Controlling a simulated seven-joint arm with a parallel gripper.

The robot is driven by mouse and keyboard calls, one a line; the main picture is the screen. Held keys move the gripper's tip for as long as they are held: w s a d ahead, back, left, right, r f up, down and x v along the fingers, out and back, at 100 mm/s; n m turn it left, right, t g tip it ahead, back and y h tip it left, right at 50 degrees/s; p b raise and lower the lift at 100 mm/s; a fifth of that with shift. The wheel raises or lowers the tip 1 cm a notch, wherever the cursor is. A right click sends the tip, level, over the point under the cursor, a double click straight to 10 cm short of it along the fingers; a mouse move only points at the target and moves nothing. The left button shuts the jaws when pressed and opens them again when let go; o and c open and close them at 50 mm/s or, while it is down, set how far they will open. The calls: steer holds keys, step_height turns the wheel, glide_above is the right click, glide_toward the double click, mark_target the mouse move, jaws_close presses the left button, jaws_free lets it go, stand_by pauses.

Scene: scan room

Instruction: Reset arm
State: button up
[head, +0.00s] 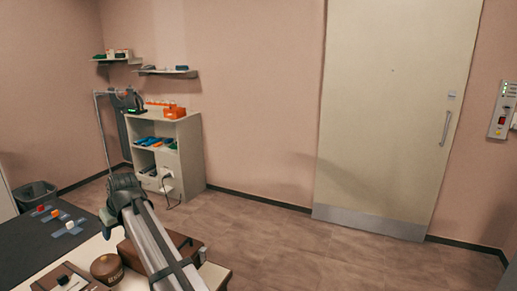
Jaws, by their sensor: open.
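My arm rises from the bottom edge of the head view, with pale long links crossed by a dark band. It leads up and left to a dark grey rounded joint beside the table. I cannot make out gripper fingers anywhere in this view, and no held object shows. The arm passes in front of a brown case (188,245) on the table and close beside a round brown container (106,269).
A dark mat (30,255) on the table holds an orange block (55,213) and a white block (70,225). A shelf unit (191,155) stands against the wall. A bin (36,192) is at left. Open floor (300,250) lies before the door (395,110).

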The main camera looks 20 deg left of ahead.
steer(key=w+d+m+t+y, duration=0.2)
steer(key=w+d+m+t, duration=0.35)
steer(key=w+d, duration=2.2)
steer(key=w+d+f+m+h, duration=0.1)
steer(key=w+d+f+m, duration=0.15)
steer(key=d+f, duration=0.5)
steer(key=w+d+f+m+h, duration=0.1)
steer(key=w+d+f+m, duration=0.15)
steer(key=d+f, duration=0.5)
steer(key=s+d+f+m+g+h, duration=0.1)
steer(key=s+d+f+g, duration=0.1)
steer(key=s+d+f, duration=0.5)
steer(key=s+d+f+m+g+h, duration=0.1)
steer(key=s+d+f+g+h, duration=0.1)
steer(key=d+f, duration=1)
steer(key=s+d+f+g+h, duration=0.15)
steer(key=s+d+f, duration=0.4)
steer(key=f, duration=0.65)
steer(key=s+d+f+m+g, duration=0.1)
steer(key=s+d+f, duration=0.3)
steer(key=s, duration=0.7)
steer(key=s+d+f+m+g+h, duration=0.1)
steer(key=s+d+f+g, duration=0.3)
steer(key=s+d, duration=0.3)
steer(key=s+d+f+m+g, duration=0.1)
steer(key=s+d+f, duration=0.5)
steer(key=s, duration=0.9)
steer(key=shift+s+d+f+g, duration=0.15)
steer(key=shift+s+d+g, duration=0.15)
steer(key=shift+g, duration=0.5)
